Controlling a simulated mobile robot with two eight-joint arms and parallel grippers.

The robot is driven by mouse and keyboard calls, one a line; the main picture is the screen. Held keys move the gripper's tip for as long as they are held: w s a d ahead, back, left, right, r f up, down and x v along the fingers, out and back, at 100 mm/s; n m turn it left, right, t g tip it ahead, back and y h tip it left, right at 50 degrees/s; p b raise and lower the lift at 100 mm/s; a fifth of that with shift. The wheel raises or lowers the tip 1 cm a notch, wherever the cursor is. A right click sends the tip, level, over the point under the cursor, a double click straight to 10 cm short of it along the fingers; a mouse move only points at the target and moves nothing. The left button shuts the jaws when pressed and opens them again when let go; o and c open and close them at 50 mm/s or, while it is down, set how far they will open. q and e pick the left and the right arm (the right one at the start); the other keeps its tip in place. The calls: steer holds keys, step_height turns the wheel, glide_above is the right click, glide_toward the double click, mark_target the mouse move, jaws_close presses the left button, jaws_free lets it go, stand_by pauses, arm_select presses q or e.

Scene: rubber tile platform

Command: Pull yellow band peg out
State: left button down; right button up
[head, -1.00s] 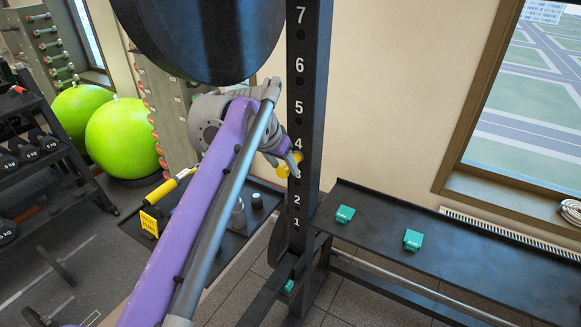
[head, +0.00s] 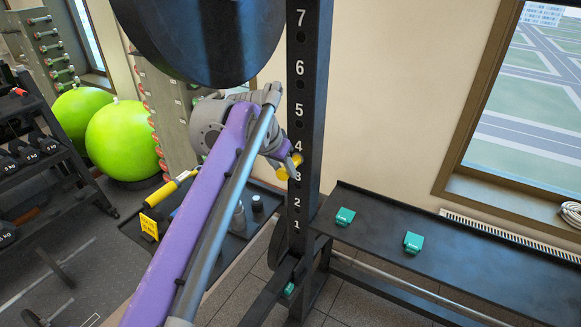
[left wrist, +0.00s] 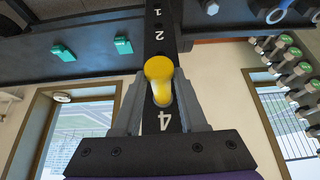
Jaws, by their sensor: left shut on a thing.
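The yellow band peg (head: 284,172) is at the black numbered upright (head: 305,85), beside the 3 and 4 marks. My left gripper (head: 291,163) is shut on it, reaching in from the left. In the left wrist view the peg (left wrist: 158,71) lies between the two grey fingers (left wrist: 160,100), its round yellow end facing the camera, with the upright (left wrist: 160,20) behind it. Whether the peg's shaft is still inside a hole is hidden. My right gripper is not in view.
A large black disc (head: 205,35) hangs just above my left arm. A black bench (head: 470,260) with two teal blocks (head: 345,216) stands right of the upright. A low black tray (head: 228,248) with bottles and a yellow sign (head: 149,226) is below. Green balls (head: 122,141) stand at left.

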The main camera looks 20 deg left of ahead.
arm_select(q)
steer(key=c, duration=1.1)
jaws_free()
jaws_close()
steer(key=shift+s+a, duration=0.1)
steer(key=shift+s, duration=0.35)
steer(key=shift+s+a, duration=0.2)
steer(key=shift+s, duration=1.05)
steer(key=shift+s+a, duration=0.15)
steer(key=shift+s, duration=1.05)
